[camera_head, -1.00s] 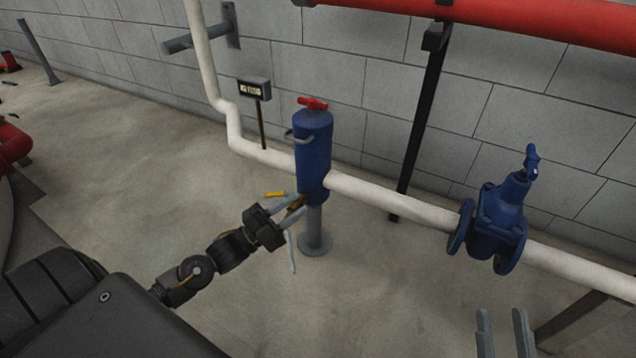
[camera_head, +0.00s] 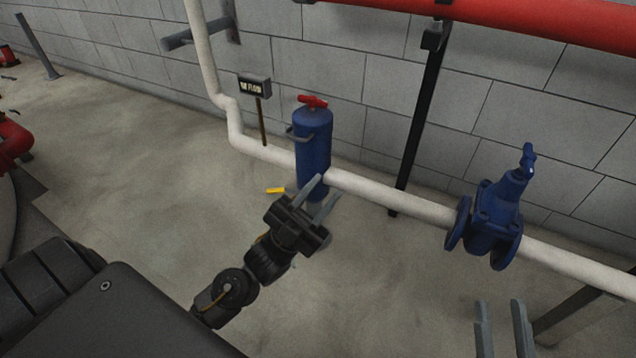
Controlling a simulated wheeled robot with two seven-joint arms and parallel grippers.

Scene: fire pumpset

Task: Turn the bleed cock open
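The blue cylinder (camera_head: 312,145) stands upright on the white pipe, with a red handle (camera_head: 313,102) on top. A small yellow piece (camera_head: 275,190), apparently the bleed cock's lever, shows left of the cylinder's lower end. The cock's body is hidden behind my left gripper. My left gripper (camera_head: 326,186) is open, its two grey fingers apart in front of the cylinder's base; I see nothing held between them. Whether it touches the cylinder I cannot tell. My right gripper (camera_head: 501,328) is open and empty at the bottom edge, below the blue valve.
A blue flanged valve (camera_head: 490,222) sits on the white pipe (camera_head: 395,203) at right. A black post (camera_head: 420,120) and a red overhead pipe (camera_head: 520,17) are near the block wall.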

